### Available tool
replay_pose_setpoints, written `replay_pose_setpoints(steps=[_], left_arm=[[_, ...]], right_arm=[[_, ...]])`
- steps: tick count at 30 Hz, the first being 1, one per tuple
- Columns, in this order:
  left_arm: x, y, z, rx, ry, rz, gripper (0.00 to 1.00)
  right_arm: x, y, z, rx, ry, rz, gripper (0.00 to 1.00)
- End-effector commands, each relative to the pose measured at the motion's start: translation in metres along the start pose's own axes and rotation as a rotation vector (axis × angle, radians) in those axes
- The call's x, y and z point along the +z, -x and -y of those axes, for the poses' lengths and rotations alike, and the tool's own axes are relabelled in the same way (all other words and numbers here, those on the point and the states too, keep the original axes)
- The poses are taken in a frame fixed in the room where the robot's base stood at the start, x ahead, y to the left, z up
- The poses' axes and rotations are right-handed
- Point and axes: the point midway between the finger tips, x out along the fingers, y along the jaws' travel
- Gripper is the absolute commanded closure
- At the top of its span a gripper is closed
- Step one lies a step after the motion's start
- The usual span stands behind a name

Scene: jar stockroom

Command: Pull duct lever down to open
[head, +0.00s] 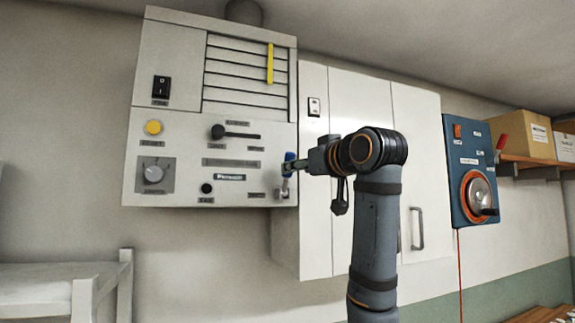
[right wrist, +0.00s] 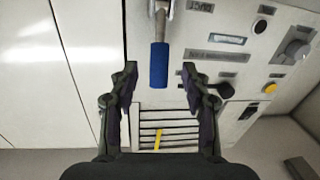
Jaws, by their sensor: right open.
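The duct lever (head: 289,158) has a blue grip and a metal shank. It sits at the lower right of the pale grey control panel (head: 190,195), with its grip pointing up. In the right wrist view, which shows the panel upside down, the lever's blue grip (right wrist: 159,64) lies between the two fingertips, with a gap on each side. My right gripper (right wrist: 160,78) is open and empty around the grip's end. In the head view the right gripper (head: 301,166) is at the lever and partly hides it. My left gripper is not in view.
The panel also carries a black slider (head: 218,132), a yellow button (head: 153,127), a dial (head: 154,173) and a slatted vent with a yellow strip (head: 270,63). White cabinet doors (head: 360,100) stand right of it. A blue box with a wheel (head: 470,150) hangs farther right.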

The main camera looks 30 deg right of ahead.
Motion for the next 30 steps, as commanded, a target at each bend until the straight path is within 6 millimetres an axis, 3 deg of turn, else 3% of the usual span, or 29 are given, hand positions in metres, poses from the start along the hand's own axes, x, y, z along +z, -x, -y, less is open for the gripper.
replay_pose_setpoints(steps=[1, 9, 20, 30], left_arm=[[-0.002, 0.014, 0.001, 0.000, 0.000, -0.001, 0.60], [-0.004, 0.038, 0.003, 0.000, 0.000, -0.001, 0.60], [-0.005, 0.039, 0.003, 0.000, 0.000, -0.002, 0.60], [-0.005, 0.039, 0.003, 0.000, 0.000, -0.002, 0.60]], right_arm=[[-0.006, -0.013, -0.001, 0.000, 0.000, 0.006, 0.52], [-0.004, -0.058, 0.000, 0.000, 0.000, 0.002, 0.52], [0.000, -0.067, 0.000, 0.001, 0.000, -0.001, 0.52], [0.000, -0.067, 0.000, 0.001, 0.000, -0.001, 0.96]])
